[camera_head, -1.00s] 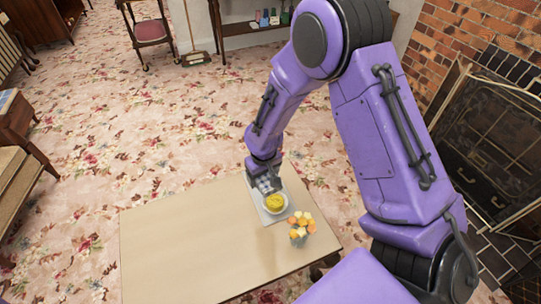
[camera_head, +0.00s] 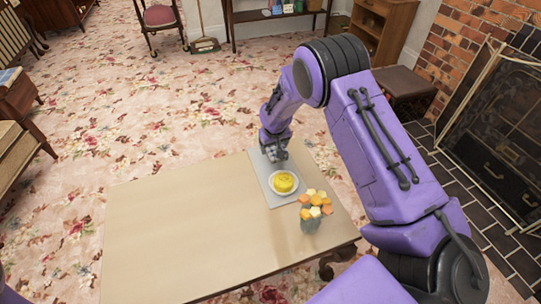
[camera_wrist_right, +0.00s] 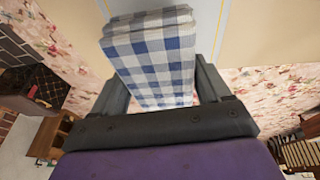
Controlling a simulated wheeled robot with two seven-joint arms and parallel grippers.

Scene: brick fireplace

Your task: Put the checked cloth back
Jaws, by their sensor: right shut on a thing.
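The checked cloth (camera_wrist_right: 160,55) is a folded blue-and-white block between the two fingers of my right gripper (camera_wrist_right: 163,72) in the right wrist view. The fingers are shut on its sides. In the head view the right gripper (camera_head: 274,150) is at the far end of a light grey mat (camera_head: 262,180) on the table, just beyond a white plate. The cloth's pattern cannot be made out there, and I cannot tell whether it touches the mat. My left gripper is not in view.
The white plate with a yellow round item (camera_head: 285,182) lies on the mat. A glass with orange and yellow pieces (camera_head: 311,218) stands at its near right. The table (camera_head: 180,235) is bare to the left. A dark stool (camera_head: 403,84) and brick fireplace stand right.

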